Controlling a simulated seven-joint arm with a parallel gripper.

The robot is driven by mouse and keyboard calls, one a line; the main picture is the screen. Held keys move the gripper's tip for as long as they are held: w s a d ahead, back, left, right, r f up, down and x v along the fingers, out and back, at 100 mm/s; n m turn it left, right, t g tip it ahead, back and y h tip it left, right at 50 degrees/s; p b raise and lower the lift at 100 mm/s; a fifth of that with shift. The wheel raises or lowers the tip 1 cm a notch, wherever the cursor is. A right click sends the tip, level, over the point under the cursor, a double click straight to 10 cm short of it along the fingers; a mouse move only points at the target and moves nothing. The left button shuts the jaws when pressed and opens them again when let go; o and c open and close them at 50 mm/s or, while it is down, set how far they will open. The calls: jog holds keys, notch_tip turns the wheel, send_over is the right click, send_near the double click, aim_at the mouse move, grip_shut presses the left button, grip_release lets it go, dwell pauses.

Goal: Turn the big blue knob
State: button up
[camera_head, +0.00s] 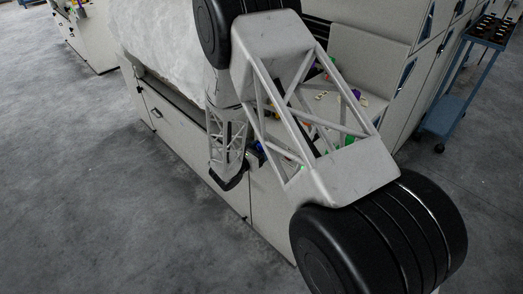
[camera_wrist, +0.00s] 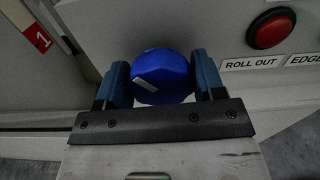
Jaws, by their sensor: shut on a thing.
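The big blue knob (camera_wrist: 162,77) sits on a light grey panel in the wrist view, with a pale marker line on its left part. My gripper (camera_wrist: 164,80) has one blue-padded finger on each side of the knob and is shut on it. In the head view my arm covers much of the machine. A small bit of blue (camera_head: 258,147) shows there beside my arm, and I cannot tell whether it is the knob. The fingertips are hidden in that view.
A red button (camera_wrist: 271,28) labelled "ROLL OUT" is right of the knob, with an "EDGE" label beside it. A red "1" tag (camera_wrist: 38,38) is at left. A blue cart (camera_head: 466,80) stands at the right. The floor at left is clear.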

jog(key=shift+n, duration=0.3)
jog(key=o, duration=0.9)
jog(key=shift+a, duration=0.1)
jog(key=shift+v, duration=3.8)
